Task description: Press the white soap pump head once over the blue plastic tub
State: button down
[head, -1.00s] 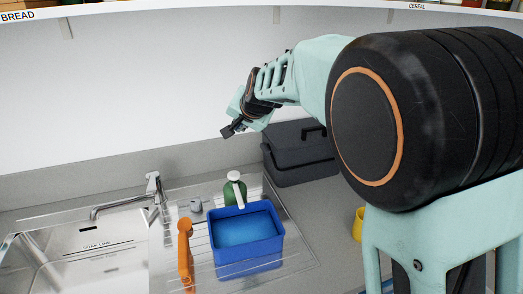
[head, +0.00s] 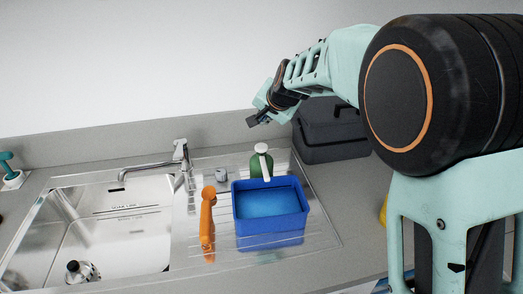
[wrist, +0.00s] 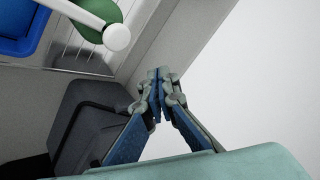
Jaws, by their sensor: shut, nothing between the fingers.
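A green soap bottle with a white pump head (head: 262,149) stands on the drainboard, just behind the blue plastic tub (head: 240,213). The tub's inside shows a lighter blue surface. My gripper (head: 252,121) is shut and empty, above and slightly left of the pump head in the head view, apart from it. In the wrist view my gripper (wrist: 157,75) has its fingertips together. There the white pump head (wrist: 116,37) and part of the green bottle (wrist: 97,14) are at the upper left, beside the tub's corner (wrist: 35,30).
An orange-handled object (head: 207,225) lies left of the tub, with a small grey item (head: 221,174) behind it. A dark grey box (head: 330,135) stands to the right of the bottle. The tap (head: 155,164) and sink (head: 100,235) are at the left. The wall (head: 130,70) is behind.

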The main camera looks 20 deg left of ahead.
aim_at(261, 145)
jog(key=shift+f+b, duration=2.15)
jog(key=shift+f, duration=0.95)
jog(key=shift+f+b, duration=0.35)
jog(key=shift+f, duration=0.1)
jog(key=shift+f+b, duration=0.65)
jog(key=shift+f, duration=0.2)
jog(key=shift+r+p, duration=1)
jog(key=shift+r, duration=0.3)
notch_tip(261, 145, up, 5)
jog(key=p, duration=0.4)
